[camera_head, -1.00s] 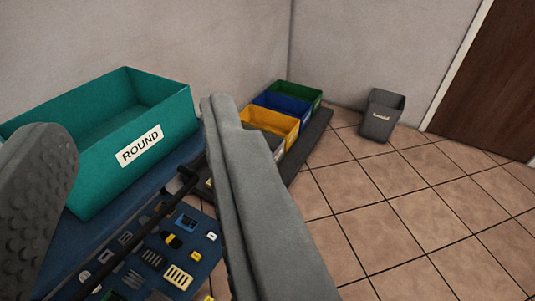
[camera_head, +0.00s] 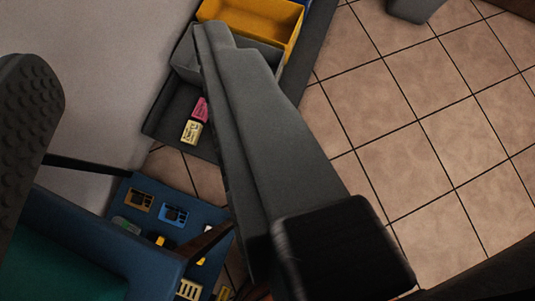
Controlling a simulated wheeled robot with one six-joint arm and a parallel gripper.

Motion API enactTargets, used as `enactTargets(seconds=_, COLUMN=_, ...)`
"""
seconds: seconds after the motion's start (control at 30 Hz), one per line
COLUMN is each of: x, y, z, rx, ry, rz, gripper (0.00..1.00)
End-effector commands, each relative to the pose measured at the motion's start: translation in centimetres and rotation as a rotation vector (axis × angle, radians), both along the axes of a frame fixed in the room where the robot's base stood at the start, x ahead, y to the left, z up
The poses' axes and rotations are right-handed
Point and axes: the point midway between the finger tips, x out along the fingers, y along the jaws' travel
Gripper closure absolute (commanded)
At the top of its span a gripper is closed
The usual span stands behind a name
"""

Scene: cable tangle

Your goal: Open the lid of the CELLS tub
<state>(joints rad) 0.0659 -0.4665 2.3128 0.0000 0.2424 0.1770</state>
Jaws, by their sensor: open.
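No tub with a readable CELLS label shows in this view. My gripper (camera_head: 120,55) is open and empty, with one finger at the left edge and the other slanting down the middle. The right finger crosses in front of the grey bin and hides part of the floor and bench. A dark, square-edged shape (camera_head: 345,255) stands at the bottom centre, overlapping the lower end of the right finger. I cannot tell what it is.
A blue surface (camera_head: 150,220) bears small parts. A teal tub (camera_head: 60,270) shows bottom left. Tiled floor (camera_head: 420,130) is open right.

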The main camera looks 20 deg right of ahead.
Motion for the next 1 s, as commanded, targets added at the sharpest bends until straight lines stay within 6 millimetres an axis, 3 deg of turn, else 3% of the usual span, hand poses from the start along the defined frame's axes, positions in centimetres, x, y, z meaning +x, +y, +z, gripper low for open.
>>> enactTargets(seconds=0.2, x=4.0, y=-1.2, z=-5.0, rx=0.048, ry=0.125, rz=-0.043, gripper=0.58)
enactTargets(seconds=0.5, x=8.3, y=-3.0, z=-12.4, rx=0.113, ry=0.291, rz=-0.112, gripper=0.58)
enactTargets(seconds=1.0, x=13.2, y=-6.0, z=-26.1, rx=0.215, ry=0.565, rz=-0.240, gripper=0.58)
